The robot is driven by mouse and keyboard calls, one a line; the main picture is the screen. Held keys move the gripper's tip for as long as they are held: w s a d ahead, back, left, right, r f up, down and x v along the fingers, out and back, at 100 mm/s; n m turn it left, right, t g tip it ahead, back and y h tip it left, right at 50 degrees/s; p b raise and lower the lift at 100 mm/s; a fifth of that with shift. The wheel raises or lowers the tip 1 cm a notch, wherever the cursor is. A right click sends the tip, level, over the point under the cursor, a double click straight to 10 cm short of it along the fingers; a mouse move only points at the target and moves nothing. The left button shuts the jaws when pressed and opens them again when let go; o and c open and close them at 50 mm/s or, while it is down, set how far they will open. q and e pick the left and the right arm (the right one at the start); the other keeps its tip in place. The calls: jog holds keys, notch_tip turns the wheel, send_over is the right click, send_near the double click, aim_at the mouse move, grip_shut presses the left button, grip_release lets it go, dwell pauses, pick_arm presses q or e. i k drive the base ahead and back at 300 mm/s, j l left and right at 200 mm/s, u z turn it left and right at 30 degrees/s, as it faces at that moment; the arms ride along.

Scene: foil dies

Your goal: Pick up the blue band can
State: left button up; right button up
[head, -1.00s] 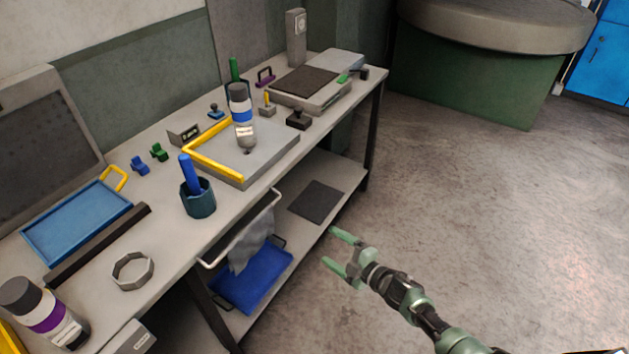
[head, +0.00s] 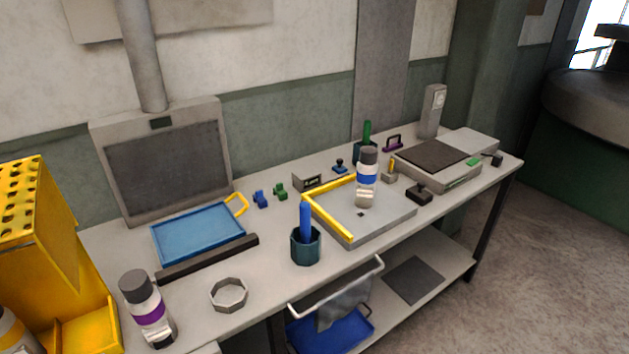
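The blue band can (head: 366,178) stands upright on a grey plate (head: 385,222) edged on two sides by a yellow frame (head: 329,213), toward the right half of the bench. It has a dark grey cap, a white body and a blue band. A similar can with a purple band (head: 148,310) stands at the bench's front left. Neither of my grippers is in the head view.
A teal cup (head: 305,246) with a blue stick stands left of the plate. A blue tray (head: 198,234), dark bar (head: 208,259) and grey ring (head: 229,294) lie farther left. A black stamp-like piece (head: 419,194) sits right of the can. A yellow dispenser (head: 50,240) stands far left.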

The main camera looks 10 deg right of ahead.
aim_at(367, 176)
jog(key=i+l+u, duration=0.15)
jog(key=l+u, duration=0.6)
jog(key=l, duration=0.2)
jog(key=i+l+u, duration=0.1)
jog(key=l+u, duration=0.25)
jog(key=l, duration=0.15)
